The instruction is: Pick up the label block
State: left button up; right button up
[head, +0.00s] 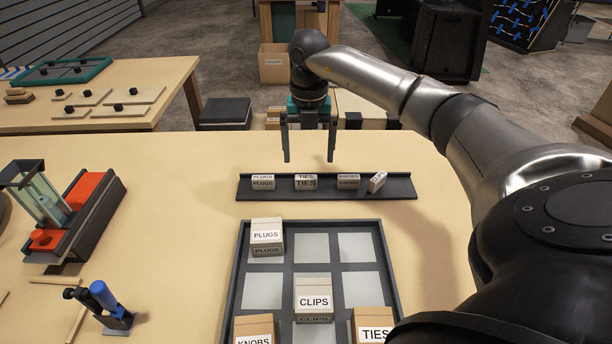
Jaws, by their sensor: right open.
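Several small white label blocks sit on a dark rack (330,193) across the table. From left to right they are a PLUGS block (262,182), a TIES block (305,182), a block with small print that looks like KNOBS (348,182), and a tilted block (377,182) at the right whose print is hard to read. My right gripper (309,158) is open and empty, fingers pointing down, just above and behind the rack in the picture, nearly in line with the TIES block. It touches no block. My left gripper is not in view.
A dark tray (385,263) with pale compartments stands in front, holding boxes marked PLUGS (266,234), CLIPS (313,292), KNOBS (254,328) and TIES (372,325). A red-topped device (80,200) and a blue-handled tool (105,297) stand left.

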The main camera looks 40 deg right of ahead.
aim_at(306, 178)
jog(key=f, duration=0.3)
jog(key=f+b, duration=0.1)
jog(key=f, duration=0.4)
jog(key=shift+w+a+f, duration=0.15)
jog(key=shift+w+f, duration=0.15)
jog(key=shift+f, duration=0.05)
jog(key=shift+c, duration=0.2)
jog(key=c, duration=1.4)
